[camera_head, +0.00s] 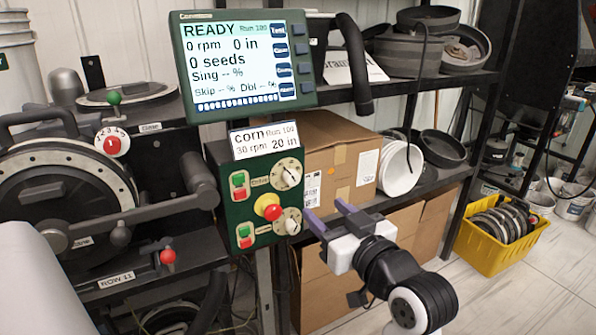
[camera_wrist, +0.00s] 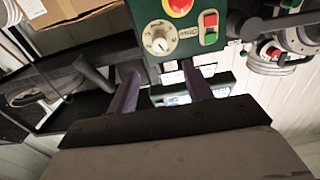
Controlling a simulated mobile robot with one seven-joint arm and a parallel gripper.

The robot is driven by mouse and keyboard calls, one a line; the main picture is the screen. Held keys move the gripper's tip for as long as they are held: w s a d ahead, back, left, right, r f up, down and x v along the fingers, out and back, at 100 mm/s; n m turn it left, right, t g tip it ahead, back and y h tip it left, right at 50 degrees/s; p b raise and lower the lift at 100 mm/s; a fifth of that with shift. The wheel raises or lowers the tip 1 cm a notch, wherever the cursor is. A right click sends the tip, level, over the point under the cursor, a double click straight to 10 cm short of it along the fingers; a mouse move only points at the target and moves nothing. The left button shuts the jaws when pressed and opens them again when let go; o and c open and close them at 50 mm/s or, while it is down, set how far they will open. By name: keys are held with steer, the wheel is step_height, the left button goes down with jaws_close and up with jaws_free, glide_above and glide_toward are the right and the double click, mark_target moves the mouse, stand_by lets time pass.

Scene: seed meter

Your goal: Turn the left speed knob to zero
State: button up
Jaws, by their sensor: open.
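A dark green control box (camera_head: 258,195) hangs under the display and carries two pale round knobs on its right side. The upper knob (camera_head: 288,173) is beside a switch pair; the lower knob (camera_head: 288,221) is below and right of the red button. I cannot read which one is the left speed knob. The wrist view is upside down and shows one knob (camera_wrist: 160,37) with a light pointer, just beyond the fingers. My gripper (camera_head: 325,211) is open and empty, its purple fingers pointing toward the box from the lower right. The fingers (camera_wrist: 160,72) appear apart from the knob.
A red emergency button on a yellow base (camera_head: 267,206) sits between the knobs. Green-red switches (camera_head: 239,185) line the box's left. The display (camera_head: 245,65) reads READY, 0 rpm. A shelf with cardboard boxes (camera_head: 338,160) stands behind; a yellow crate (camera_head: 500,250) is on the floor at right.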

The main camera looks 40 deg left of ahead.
mark_target(294, 182)
steer(key=p+x, duration=0.2)
steer(key=x, duration=0.9)
steer(key=shift+w+a, duration=0.1)
steer(key=shift+a, duration=0.1)
steer(key=c, duration=1)
steer(key=shift+o, duration=0.2)
